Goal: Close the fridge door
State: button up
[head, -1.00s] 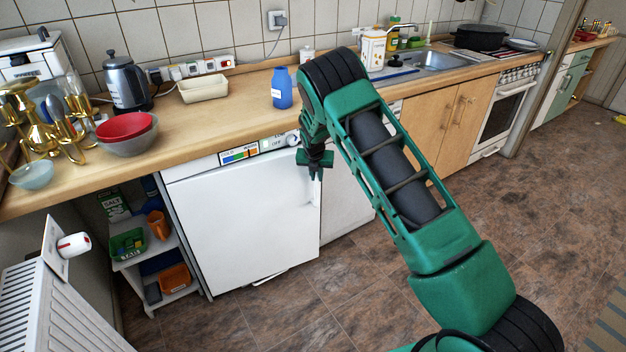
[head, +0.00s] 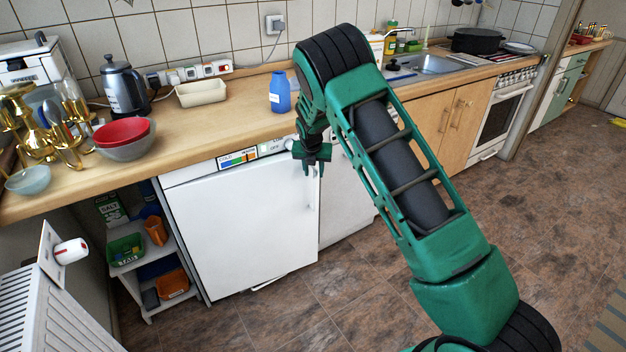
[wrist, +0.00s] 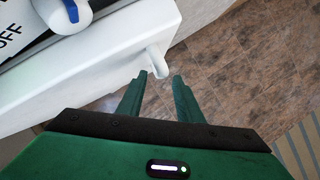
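The white fridge door (head: 245,230) is under the wooden counter in the head view. It looks almost flush with the front, and I cannot tell whether a small gap remains. My gripper (head: 312,168) is at the door's upper right corner, pointing down. In the wrist view, the door's white top edge (wrist: 100,75) lies at upper left. A small white handle-like piece (wrist: 159,62) sticks out from it, just beyond my gripper (wrist: 161,76). The two fingers are apart with nothing between them. Whether they touch the door is unclear.
The control panel (head: 250,155) with a knob is above the door. The counter (head: 210,125) holds a blue bottle (head: 280,92), bowls (head: 123,135) and a kettle (head: 124,85). A shelf (head: 155,260) and radiator (head: 60,310) stand left. The floor (head: 320,310) in front is clear.

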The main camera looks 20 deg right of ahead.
jog(key=shift+v, duration=2.05)
jog(key=shift+a, duration=0.1)
jog(key=shift+s+f, duration=0.1)
jog(key=c, duration=0.7)
jog(key=shift+s+d+f+m, duration=0.1)
jog(key=shift+d+m, duration=0.35)
jog(key=shift+m, duration=0.05)
grip_shut()
jog(key=s+d+f+m+t, duration=0.2)
jog(key=d+m+t, duration=0.1)
jog(key=d+m, duration=0.3)
jog(key=m+t+y, duration=0.4)
jog(key=t+y, duration=0.1)
jog(key=t, duration=0.6)
send_near(301, 173)
jog(key=w, duration=0.3)
jog(key=w+a, duration=0.1)
jog(key=w, duration=0.2)
jog(key=shift+w+a+r, duration=0.1)
jog(key=shift+w, duration=0.1)
